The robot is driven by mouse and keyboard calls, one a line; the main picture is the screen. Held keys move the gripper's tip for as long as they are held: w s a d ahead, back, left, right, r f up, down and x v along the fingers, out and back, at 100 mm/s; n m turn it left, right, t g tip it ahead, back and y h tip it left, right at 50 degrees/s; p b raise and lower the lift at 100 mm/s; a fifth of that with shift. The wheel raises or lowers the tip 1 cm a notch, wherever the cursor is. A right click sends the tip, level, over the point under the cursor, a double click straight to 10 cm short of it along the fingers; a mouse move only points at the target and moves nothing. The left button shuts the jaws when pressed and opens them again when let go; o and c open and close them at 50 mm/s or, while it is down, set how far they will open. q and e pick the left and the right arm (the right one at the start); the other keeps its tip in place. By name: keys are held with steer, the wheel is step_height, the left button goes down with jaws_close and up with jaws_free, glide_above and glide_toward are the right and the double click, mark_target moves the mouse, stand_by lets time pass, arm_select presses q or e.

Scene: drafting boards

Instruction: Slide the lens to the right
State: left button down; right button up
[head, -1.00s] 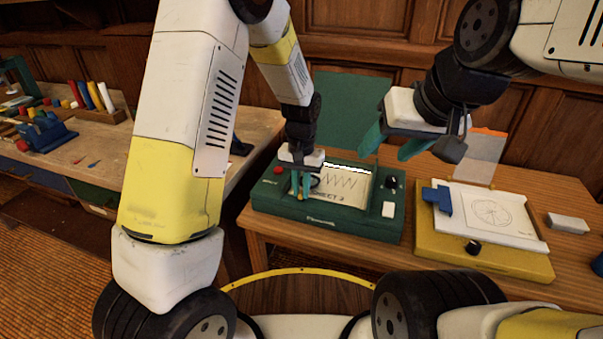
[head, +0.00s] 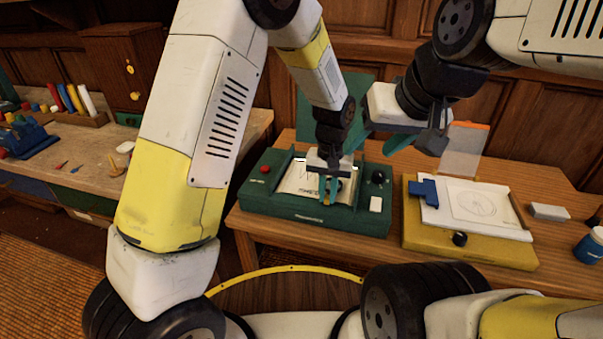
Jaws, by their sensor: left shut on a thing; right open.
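A green drafting box (head: 258,197) stands on the right-hand table with a drawing sheet (head: 296,179) on its top. My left gripper (head: 333,196) points down over the right part of the sheet. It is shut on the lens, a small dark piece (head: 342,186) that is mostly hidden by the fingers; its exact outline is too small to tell. My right gripper (head: 370,149) is open and empty, up behind the right back corner of the green box.
The green box has a red button (head: 265,170), a black knob (head: 378,177) and a white switch (head: 376,204). To its right are a yellow board (head: 425,233) with a blue clamp (head: 424,190), an eraser-like block (head: 549,212) and a blue jar (head: 589,246).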

arm_select(q)
steer(key=shift+s+d, duration=0.2)
steer(key=shift+d, duration=0.65)
steer(key=c, duration=1.4)
jaws_free()
step_height(320, 180, up, 8)
steer(key=shift+a, duration=0.1)
